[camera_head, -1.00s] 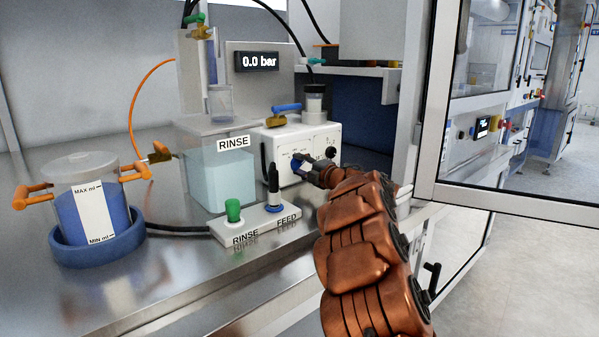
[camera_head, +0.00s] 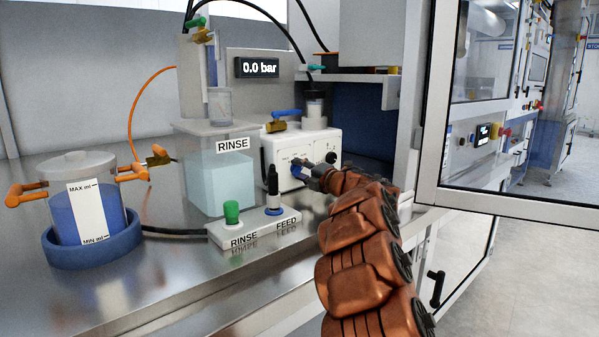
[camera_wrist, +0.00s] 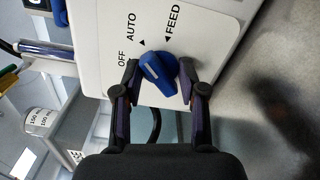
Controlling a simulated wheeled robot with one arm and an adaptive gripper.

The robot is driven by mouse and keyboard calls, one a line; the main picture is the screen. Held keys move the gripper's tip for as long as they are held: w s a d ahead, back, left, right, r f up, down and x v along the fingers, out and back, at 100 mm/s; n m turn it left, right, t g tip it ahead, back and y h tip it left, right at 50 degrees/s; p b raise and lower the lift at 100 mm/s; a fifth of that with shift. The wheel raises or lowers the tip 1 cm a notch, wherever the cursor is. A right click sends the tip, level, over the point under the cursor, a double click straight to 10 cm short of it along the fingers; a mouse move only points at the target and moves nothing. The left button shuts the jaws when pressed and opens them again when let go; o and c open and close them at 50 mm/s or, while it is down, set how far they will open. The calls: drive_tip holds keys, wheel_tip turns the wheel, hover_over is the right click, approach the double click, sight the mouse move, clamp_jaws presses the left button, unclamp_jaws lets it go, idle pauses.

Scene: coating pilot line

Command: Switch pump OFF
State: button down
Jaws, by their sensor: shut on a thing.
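The pump is a white box (camera_head: 283,146) at the back of the steel bench. In the wrist view its white panel (camera_wrist: 100,20) carries the labels OFF, AUTO and FEED, with small black triangles, around a blue rotary knob (camera_wrist: 158,82). My gripper (camera_wrist: 159,70) has one finger on each side of the knob and is shut on it. The knob's white mark faces the OFF and AUTO side; I cannot tell exactly which label it meets. In the head view my gripper (camera_head: 313,172) is at the front of the box, and its fingers partly hide the knob.
A display (camera_head: 257,67) reads 0.0 bar. A RINSE tank (camera_head: 212,185) stands left of the pump. A block with green and black RINSE and FEED plugs (camera_head: 258,228) lies in front. A blue-filled beaker (camera_head: 92,215) is at left. A framed glass door (camera_head: 428,130) stands right of my arm.

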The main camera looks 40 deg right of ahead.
drive_tip(key=shift+b, duration=0.3)
drive_tip(key=shift+f+n+b, duration=0.15)
drive_tip(key=shift+n+b, duration=0.65)
drive_tip(key=shift+b, duration=0.05)
drive_tip(key=n+b, duration=0.3)
drive_tip(key=shift+b, duration=0.35)
drive_tip(key=n+b, duration=0.3)
drive_tip(key=b, duration=0.1)
drive_tip(key=shift+n, duration=0.4)
drive_tip(key=c, duration=0.6)
unclamp_jaws()
drive_tip(key=shift+r, duration=0.2)
